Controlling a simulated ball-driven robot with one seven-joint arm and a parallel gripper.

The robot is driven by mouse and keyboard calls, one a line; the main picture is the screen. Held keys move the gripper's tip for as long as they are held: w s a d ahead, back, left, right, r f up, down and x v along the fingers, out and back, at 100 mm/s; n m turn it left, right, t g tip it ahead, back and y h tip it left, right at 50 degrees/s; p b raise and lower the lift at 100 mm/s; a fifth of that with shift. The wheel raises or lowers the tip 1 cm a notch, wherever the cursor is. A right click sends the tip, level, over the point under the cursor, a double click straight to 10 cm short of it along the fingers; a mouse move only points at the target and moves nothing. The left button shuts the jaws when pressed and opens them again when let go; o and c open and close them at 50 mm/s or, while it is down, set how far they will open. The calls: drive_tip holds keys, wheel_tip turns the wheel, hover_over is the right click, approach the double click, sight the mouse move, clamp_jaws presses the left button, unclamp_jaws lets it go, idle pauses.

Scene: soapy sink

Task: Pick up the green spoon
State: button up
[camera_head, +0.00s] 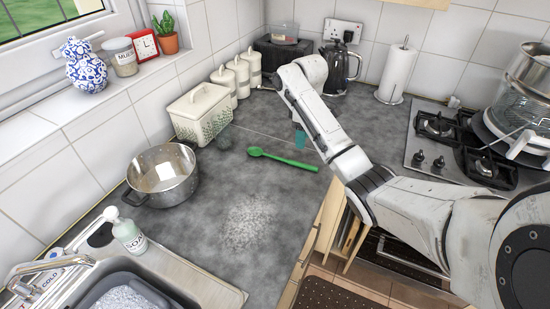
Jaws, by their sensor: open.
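The green spoon (283,160) lies flat on the grey worktop in the middle of the view. Its bowl points left and its handle runs right, toward my white arm. My arm reaches in from the right and bends above the worktop near the handle end. I cannot make out my gripper's fingers; nothing shows touching the spoon.
A small teal item (300,138) stands just behind the spoon, partly hidden by my arm. A soap bottle (129,236) stands by the sink.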

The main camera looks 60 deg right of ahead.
drive_tip(key=b, duration=0.5)
hover_over(300, 163)
wheel_tip(300, 163, down, 5)
drive_tip(key=shift+d+f, duration=0.1)
drive_tip(key=shift+f, duration=0.1)
drive_tip(key=shift+s+f+p, duration=0.1)
drive_tip(key=shift+f+p, duration=0.3)
drive_tip(key=shift+f, duration=2.15)
drive_tip(key=shift+c, duration=0.2)
clamp_jaws()
